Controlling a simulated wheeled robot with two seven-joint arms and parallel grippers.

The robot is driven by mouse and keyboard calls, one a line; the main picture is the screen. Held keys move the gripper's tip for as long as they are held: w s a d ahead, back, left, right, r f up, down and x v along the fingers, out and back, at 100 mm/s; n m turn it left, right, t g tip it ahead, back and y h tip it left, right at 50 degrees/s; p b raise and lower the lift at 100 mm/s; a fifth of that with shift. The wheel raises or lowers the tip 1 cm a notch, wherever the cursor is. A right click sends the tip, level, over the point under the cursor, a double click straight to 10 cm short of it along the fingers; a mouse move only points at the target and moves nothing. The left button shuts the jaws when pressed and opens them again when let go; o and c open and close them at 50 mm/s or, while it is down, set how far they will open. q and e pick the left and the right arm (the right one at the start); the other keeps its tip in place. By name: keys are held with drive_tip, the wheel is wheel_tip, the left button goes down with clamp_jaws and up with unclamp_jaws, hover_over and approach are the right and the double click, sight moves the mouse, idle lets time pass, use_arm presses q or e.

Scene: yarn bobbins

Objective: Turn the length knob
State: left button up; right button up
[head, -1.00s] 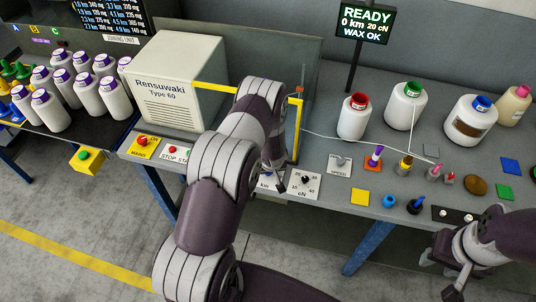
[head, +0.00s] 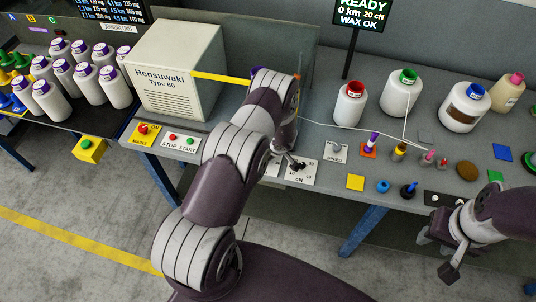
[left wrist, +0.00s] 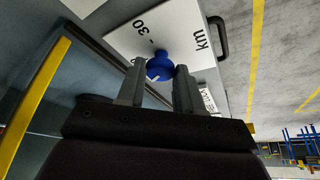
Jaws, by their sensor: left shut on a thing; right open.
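The length knob (left wrist: 158,68) is a blue knob on a white plate marked "km" and "30" in the left wrist view. My left gripper (left wrist: 159,76) has one finger on each side of it and is shut on it. My right gripper (head: 436,254) is open and empty at the lower right, in front of the bench edge.
The Rensuwaki machine box (head: 176,72) stands left of the arm. Bottles, small bobbins and coloured squares cover the right bench. A display (head: 362,22) reads "READY, 0 km".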

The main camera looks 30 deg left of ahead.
use_arm(q)
drive_tip(key=o, duration=1)
drive_tip(key=shift+o, duration=0.2)
drive_tip(key=v, duration=1.2)
drive_tip(key=shift+r+b, duration=0.35)
drive_tip(key=shift+b, duration=0.05)
